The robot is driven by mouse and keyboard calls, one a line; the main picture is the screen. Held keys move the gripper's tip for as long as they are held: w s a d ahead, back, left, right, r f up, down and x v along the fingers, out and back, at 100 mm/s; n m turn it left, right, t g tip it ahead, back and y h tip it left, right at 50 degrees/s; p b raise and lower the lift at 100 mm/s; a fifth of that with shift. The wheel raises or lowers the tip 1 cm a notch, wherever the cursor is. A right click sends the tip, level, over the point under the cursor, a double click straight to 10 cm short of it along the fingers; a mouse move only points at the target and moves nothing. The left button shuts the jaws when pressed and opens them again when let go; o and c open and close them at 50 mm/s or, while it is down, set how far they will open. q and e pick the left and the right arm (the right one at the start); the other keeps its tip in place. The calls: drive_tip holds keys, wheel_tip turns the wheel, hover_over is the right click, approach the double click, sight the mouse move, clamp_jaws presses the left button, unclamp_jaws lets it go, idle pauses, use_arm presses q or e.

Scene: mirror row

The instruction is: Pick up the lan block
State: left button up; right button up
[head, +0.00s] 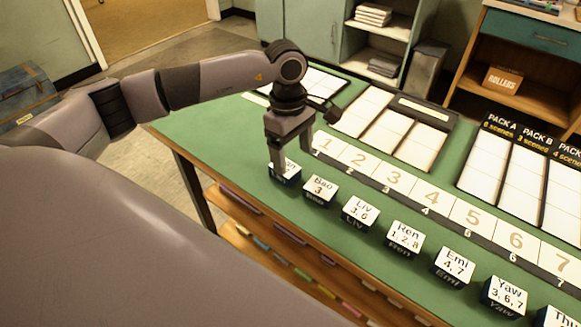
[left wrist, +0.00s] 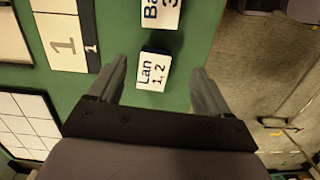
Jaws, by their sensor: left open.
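The Lan block (left wrist: 153,71) is a small dark block with a white top reading "Lan 1, 2". In the head view the Lan block (head: 286,176) stands at the near left end of the block row, partly hidden by my left gripper (head: 290,158). In the left wrist view my left gripper (left wrist: 160,85) is open and empty. Its two fingers stand apart on either side of the Lan block, which lies in line with the gap. I cannot tell how far down the fingers reach beside it. My right gripper is not in view.
The Bao block (head: 320,189) stands close beside the Lan block. The Liv (head: 360,212), Ren (head: 405,237), Emi (head: 453,266) and Yaw (head: 504,295) blocks continue the row along the green table (head: 222,128). A numbered strip (head: 433,200) runs behind them.

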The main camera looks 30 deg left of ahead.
sight(294, 172)
use_arm(q)
drive_tip(key=shift+w+a+r+y, duration=0.15)
drive_tip(key=shift+w+a+y, duration=0.05)
drive_tip(key=shift+a, duration=0.3)
drive_tip(key=shift+w+a+r+y, duration=0.15)
drive_tip(key=shift+a+y, duration=0.05)
drive_tip(key=shift+a, duration=0.25)
drive_tip(key=shift+a+f, duration=0.15)
drive_tip(key=shift+a, duration=0.1)
wheel_tip(294, 172, down, 6)
drive_tip(key=shift+d+f+p, duration=0.1)
drive_tip(key=shift+f+p, duration=0.15)
drive_tip(key=shift+p, duration=0.3)
drive_tip(key=c, duration=1.1)
